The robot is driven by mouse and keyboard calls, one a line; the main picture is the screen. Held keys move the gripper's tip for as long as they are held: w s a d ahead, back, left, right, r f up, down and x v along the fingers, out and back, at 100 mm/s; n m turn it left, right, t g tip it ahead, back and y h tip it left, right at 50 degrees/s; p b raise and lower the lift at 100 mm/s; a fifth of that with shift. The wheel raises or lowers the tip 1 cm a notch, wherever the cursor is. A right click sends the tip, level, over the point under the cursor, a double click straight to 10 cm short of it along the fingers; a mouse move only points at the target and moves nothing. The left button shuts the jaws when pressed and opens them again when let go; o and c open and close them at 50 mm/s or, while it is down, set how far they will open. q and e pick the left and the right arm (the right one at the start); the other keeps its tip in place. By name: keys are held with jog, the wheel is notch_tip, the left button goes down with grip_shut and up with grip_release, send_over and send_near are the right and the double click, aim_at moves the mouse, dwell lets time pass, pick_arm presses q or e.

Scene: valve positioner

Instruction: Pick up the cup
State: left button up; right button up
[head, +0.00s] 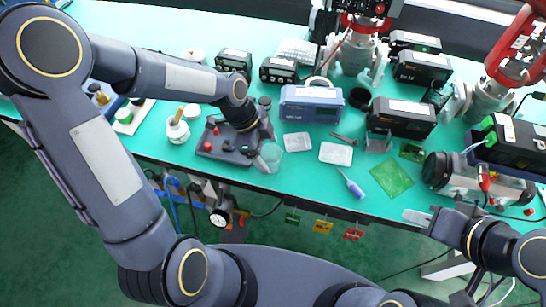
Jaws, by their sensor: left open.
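A small, clear, pale cup (269,158) is near the front edge of the green bench, left of the picture's middle. My left gripper (262,144) is open, pointing down right at the cup. Its fingers overlap the cup's upper left side in the head view, and I cannot tell whether they touch it.
A dark fixture (228,151) with red knobs lies under my left wrist. A white plate (335,154), a blue-handled screwdriver (351,184) and a green mesh square (391,177) lie right of the cup. A blue-grey instrument (311,105) stands behind. Coloured tags hang below the edge.

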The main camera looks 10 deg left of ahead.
aim_at(273, 160)
pick_arm(q)
jog(key=x, duration=0.5)
jog(key=shift+a+f, duration=0.1)
jog(key=shift+f, duration=0.05)
jog(key=shift+c, duration=0.5)
jog(key=c, duration=1)
